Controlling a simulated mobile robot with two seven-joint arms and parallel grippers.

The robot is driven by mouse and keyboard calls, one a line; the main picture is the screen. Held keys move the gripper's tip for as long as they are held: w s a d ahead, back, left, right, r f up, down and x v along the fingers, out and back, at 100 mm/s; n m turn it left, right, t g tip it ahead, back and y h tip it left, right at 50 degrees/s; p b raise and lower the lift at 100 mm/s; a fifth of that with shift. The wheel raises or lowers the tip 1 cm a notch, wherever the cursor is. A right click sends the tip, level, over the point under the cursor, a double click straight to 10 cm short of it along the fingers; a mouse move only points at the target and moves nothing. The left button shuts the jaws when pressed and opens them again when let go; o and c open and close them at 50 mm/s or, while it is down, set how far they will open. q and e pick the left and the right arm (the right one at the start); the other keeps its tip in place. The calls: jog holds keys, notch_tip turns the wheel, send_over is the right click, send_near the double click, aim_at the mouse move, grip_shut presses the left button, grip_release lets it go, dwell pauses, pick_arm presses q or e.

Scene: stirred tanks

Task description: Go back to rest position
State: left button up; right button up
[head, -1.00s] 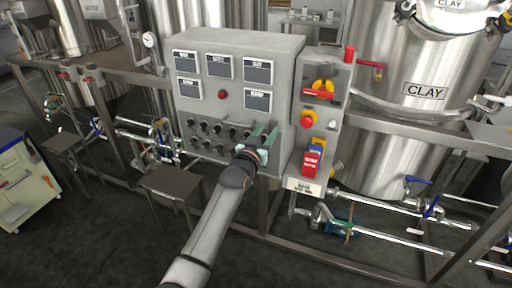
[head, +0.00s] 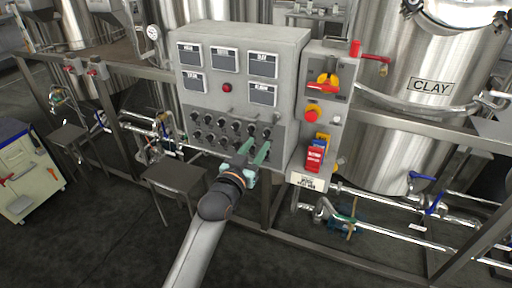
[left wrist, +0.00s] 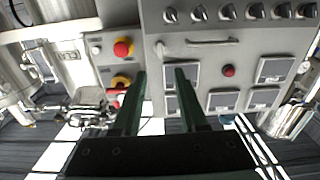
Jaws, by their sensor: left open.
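My left gripper (head: 254,150) is in front of the lower right part of the grey control panel (head: 205,108), near its rows of black knobs (head: 221,128). Its two green fingers are apart with nothing between them. In the left wrist view the open fingers (left wrist: 160,74) point toward the panel, which appears upside down. There the knobs (left wrist: 229,12) lie along the top edge, and a gap seems to separate the fingers from the panel face. My right gripper is in neither view.
A narrow switch box (head: 325,115) with red and yellow controls adjoins the panel on the right. A steel tank labelled CLAY (head: 430,87) stands at the right. Pipes with blue valve handles (head: 432,205) run low. A small table (head: 175,179) and a tool cart (head: 25,173) stand left.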

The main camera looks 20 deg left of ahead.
pick_arm(q)
jog(key=s+d+f+m+g, duration=0.1)
jog(key=s+f+g, duration=0.1)
jog(key=s+f, duration=0.45)
jog(key=s+d+f+g, duration=0.15)
jog(key=s+f, duration=0.25)
jog(key=f, duration=0.5)
jog(key=s+d+f+g+h, duration=0.1)
jog(key=s+f+g, duration=0.1)
jog(key=s+f, duration=0.5)
jog(key=s+f+g, duration=0.3)
jog(key=s+f, duration=0.3)
jog(key=s, duration=0.7)
jog(key=shift+d+f+m+h, duration=0.4)
dwell(4.1)
